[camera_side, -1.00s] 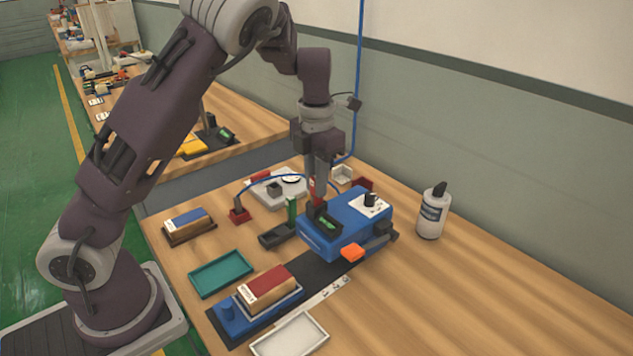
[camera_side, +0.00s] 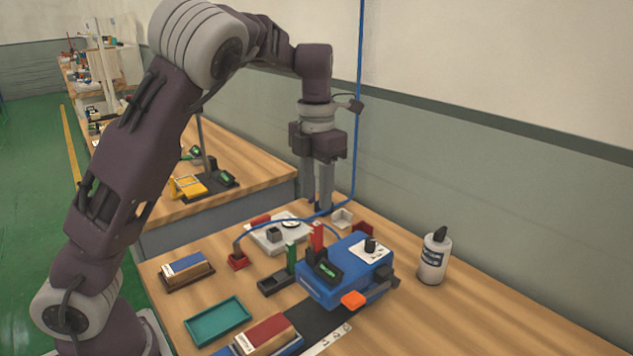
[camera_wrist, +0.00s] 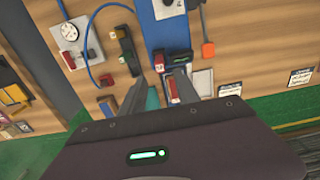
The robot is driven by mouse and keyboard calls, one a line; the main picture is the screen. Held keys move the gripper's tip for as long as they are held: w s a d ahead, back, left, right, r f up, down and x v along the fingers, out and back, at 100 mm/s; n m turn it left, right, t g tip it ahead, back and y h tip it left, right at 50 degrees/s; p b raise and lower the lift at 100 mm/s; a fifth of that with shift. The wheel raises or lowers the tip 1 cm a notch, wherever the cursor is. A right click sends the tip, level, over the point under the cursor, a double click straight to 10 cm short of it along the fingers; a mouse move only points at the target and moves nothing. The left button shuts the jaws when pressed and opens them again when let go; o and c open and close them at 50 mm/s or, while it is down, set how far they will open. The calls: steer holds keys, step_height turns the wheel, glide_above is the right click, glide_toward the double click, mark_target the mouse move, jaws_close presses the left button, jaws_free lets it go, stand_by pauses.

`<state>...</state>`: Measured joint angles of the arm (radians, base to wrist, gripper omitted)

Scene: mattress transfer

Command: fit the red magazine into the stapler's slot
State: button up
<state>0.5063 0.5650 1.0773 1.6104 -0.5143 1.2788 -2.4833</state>
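The red magazine (camera_side: 317,237) stands upright at the black slot piece (camera_side: 326,269) on top of the blue stapler (camera_side: 345,285). Its lower end is hidden by the slot's rim, so I cannot tell how deep it sits. My gripper (camera_side: 317,208) is above and behind the stapler, apart from the magazine, with nothing between its fingers. In the wrist view my gripper (camera_wrist: 163,78) has its fingers spread. The blue stapler (camera_wrist: 164,32) and its black slot piece (camera_wrist: 178,57) lie beyond them there.
A green upright piece (camera_side: 292,255) in a black holder stands left of the stapler. A blue cable (camera_side: 275,222) arches behind. A teal tray (camera_side: 190,329), a red-topped block (camera_side: 268,333) and a white bottle (camera_side: 433,259) stand around. The table's right front is clear.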

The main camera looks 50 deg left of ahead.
steer(key=s+d+r+m+t+h, duration=0.15)
steer(key=s+r+m, duration=0.25)
steer(key=s+m, duration=0.4)
steer(key=s+d+r+m+t+h, duration=0.1)
steer(key=s+d+r+m, duration=0.25)
steer(key=s+m, duration=0.4)
steer(key=s+d+f+m+t+y, duration=0.2)
steer(key=s+m, duration=0.8)
steer(key=m, duration=1)
steer(key=shift+s+d+f+t, duration=0.2)
steer(key=shift+f+t, duration=0.3)
steer(key=shift+t, duration=0.05)
